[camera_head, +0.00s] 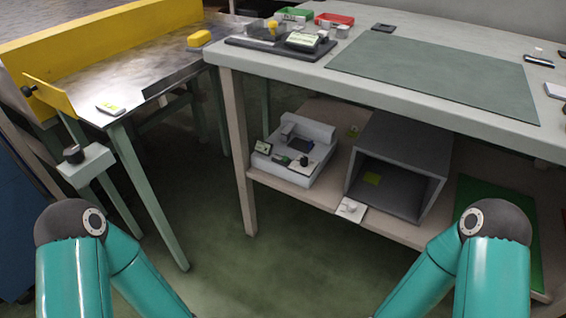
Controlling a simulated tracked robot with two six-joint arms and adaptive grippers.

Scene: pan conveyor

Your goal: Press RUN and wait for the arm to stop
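No RUN lettering is legible in the head view. A small light-grey machine (297,151) sits on the lower shelf at the centre. It has a raised block at the back, a dark panel, a small dark sign with a pale face (263,147) and a black knob-like part (304,161). I cannot tell which part, if any, is the button or the moving arm. My two teal arms show at the bottom left and bottom right. Both grippers are out of the picture.
A grey open-fronted box (402,165) stands right of the machine. The worktable (400,108) above carries a grey-green mat (435,75), a dark tray (240,42) with small devices, and green and red bins (335,19). A yellow-sided metal bench (120,80) is left. Floor between is clear.

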